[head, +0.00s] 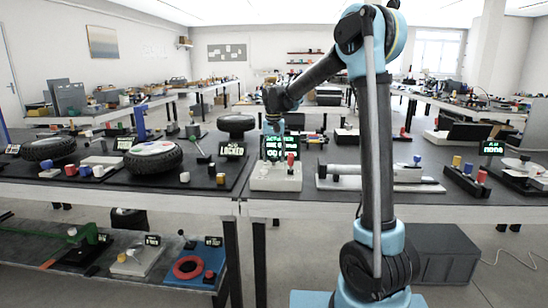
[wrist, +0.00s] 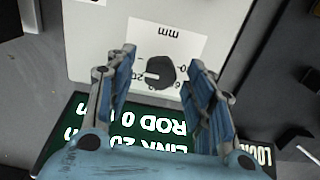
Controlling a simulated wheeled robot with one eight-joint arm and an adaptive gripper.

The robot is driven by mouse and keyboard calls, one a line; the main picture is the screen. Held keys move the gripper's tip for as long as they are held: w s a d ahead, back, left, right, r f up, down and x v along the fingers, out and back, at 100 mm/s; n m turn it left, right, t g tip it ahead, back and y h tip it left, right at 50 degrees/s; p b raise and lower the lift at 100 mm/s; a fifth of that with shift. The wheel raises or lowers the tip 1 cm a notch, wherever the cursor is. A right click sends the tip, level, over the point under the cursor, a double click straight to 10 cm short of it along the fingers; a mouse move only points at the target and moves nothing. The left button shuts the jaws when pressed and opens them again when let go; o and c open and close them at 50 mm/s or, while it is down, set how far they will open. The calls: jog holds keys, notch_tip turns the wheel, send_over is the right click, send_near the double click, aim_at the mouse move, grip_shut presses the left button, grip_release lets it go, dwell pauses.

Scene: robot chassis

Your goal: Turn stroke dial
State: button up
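In the wrist view a dark round dial (wrist: 161,72) with a pale pointer sits on a white label marked "mm" and numbers, on a light panel (wrist: 90,40). The pointer is toward the left of the picture. My gripper (wrist: 165,62) is open, with its two blue fingers apart, one to each side of the dial in this view. I see no clear contact with it.
The display (wrist: 140,138) in the wrist view shows "LINK" and "ROD" lines, upside down and partly behind my gripper. A red-topped knob (head: 291,160) stands on the box's right side. A tyre (head: 152,162) lies to the left, a long grey bar device (head: 375,178) to the right.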

jog(key=c, duration=0.9)
jog(key=shift+n, duration=0.3)
jog(key=n, duration=0.4)
jog(key=shift+n, duration=2)
jog(key=o, duration=1)
jog(key=shift+o, duration=0.2)
